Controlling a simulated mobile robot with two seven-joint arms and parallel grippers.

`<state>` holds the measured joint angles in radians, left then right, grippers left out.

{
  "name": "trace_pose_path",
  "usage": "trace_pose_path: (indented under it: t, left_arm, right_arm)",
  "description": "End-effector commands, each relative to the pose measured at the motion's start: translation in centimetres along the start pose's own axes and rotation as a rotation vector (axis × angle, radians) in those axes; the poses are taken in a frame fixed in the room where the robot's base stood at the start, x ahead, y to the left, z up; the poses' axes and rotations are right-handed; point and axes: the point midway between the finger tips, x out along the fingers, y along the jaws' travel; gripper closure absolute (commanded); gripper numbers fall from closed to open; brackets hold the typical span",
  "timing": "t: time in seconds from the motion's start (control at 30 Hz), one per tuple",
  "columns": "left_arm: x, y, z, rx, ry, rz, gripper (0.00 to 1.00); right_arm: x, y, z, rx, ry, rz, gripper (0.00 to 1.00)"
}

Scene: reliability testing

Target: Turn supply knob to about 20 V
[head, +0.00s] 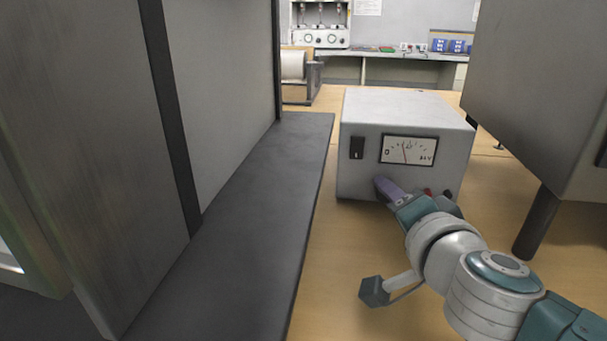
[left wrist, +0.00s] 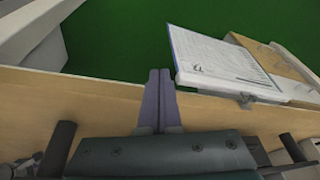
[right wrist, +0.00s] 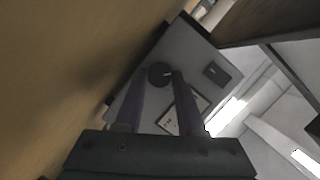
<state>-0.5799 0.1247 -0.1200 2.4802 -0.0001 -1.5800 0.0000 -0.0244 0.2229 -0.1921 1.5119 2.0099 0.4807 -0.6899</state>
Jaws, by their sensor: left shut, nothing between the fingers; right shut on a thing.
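The grey supply box (head: 365,180) stands on the wooden table in the head view. Its meter (head: 409,150) has a red needle standing nearly upright, a little left of mid-scale; the scale figures are too small to read. My right gripper (head: 382,183) is at the lower front of the box. In the right wrist view its fingers (right wrist: 160,78) are on either side of the round dark knob (right wrist: 158,71), shut on it. The knob is hidden in the head view. My left gripper (left wrist: 159,72) is shut and empty in the left wrist view, away from the box.
A black rocker switch (head: 357,147) is left of the meter. A red terminal (head: 427,191) shows beside my right gripper. A large grey cabinet (head: 235,90) stands at left, another (head: 540,90) at right. A clipboard (left wrist: 215,62) lies near my left gripper.

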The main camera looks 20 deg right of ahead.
Motion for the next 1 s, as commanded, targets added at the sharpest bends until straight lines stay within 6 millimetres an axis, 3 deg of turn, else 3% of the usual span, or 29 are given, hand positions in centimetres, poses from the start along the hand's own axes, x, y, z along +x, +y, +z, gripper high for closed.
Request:
trace_pose_path:
  t: [0.37,0.73,1.0]
  left_arm:
    - [0.2,0.2,0.0,-0.009,0.001,0.007,1.00]
    - [3.3,0.3,1.0,-0.008,0.001,0.007,1.00]
    - [3.7,0.2,1.2,-0.003,0.000,0.002,1.00]
  right_arm:
    - [0.0,0.2,0.1,0.034,-0.002,-0.010,1.00]
    - [0.1,0.8,0.3,0.385,-0.019,-0.128,1.00]
    - [0.0,0.5,0.1,0.473,-0.025,-0.156,1.00]
